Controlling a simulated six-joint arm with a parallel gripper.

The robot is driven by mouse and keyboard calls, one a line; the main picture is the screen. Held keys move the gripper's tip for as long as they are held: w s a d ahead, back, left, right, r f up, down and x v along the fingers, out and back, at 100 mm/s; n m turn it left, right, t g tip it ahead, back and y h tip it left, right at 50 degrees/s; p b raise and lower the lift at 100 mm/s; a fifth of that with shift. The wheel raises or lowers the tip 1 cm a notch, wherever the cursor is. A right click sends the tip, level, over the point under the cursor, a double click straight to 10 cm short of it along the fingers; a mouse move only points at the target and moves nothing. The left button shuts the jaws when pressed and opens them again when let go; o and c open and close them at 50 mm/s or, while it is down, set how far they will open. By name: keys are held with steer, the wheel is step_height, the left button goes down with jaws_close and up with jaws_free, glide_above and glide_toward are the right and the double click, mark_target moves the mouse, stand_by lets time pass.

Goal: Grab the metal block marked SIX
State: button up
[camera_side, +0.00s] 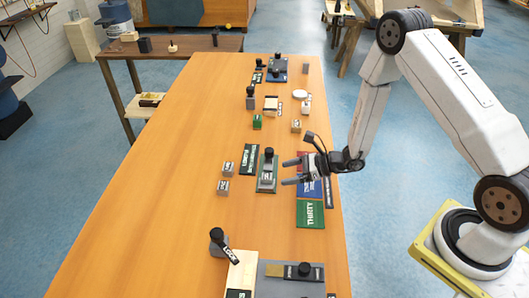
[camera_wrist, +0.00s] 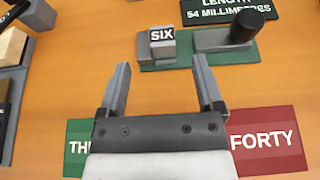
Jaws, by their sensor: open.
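The metal block marked SIX (camera_wrist: 158,49) is small and grey with a black label with white letters. It sits at the left part of a green base (camera_wrist: 185,62) that also carries a grey bar with a black knob (camera_wrist: 244,27). In the side view a labelled grey block (camera_side: 266,181) sits on this green base (camera_side: 263,189), near the table's right part. My gripper (camera_side: 284,173) is open and empty, its two fingers pointing left toward the block. In the wrist view my gripper's fingertips (camera_wrist: 161,62) stand apart, one toward each side of the block; contact cannot be seen.
A red FORTY plate (camera_wrist: 268,140) and a green THIRTY plate (camera_side: 310,214) lie under or beside my gripper. Two labelled blocks (camera_side: 228,169) stand left. The table's left side (camera_side: 150,200) is clear.

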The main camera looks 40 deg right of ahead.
mark_target(268, 176)
steer(key=shift+x, duration=2.6)
steer(key=shift+d, duration=0.1)
jaws_close()
